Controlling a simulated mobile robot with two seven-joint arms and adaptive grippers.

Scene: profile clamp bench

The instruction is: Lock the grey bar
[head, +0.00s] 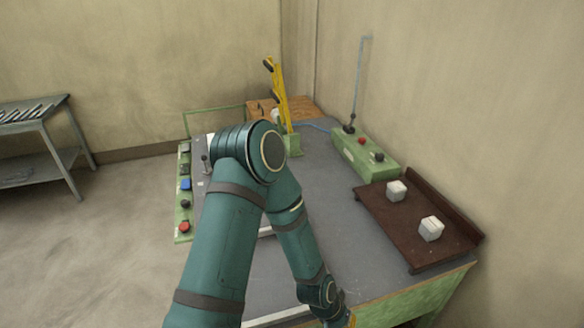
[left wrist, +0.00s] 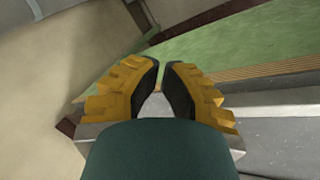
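My left arm reaches across the bench and bends back toward the front. Its gripper (head: 346,321) is at the bottom edge of the head view, mostly cut off. In the left wrist view the yellow fingers (left wrist: 161,66) have tips close together with a thin gap; whether they hold anything is unclear. A pale grey strip (head: 282,316), possibly the grey bar, runs near the bench front and is partly hidden by my arm. A pale strip also shows right of the fingers in the left wrist view (left wrist: 262,98). A yellow upright lever (head: 279,95) stands on a green base (head: 293,145).
A green button panel (head: 183,212) lines the left edge. The grey bench top (head: 325,185) is clear mid-right.

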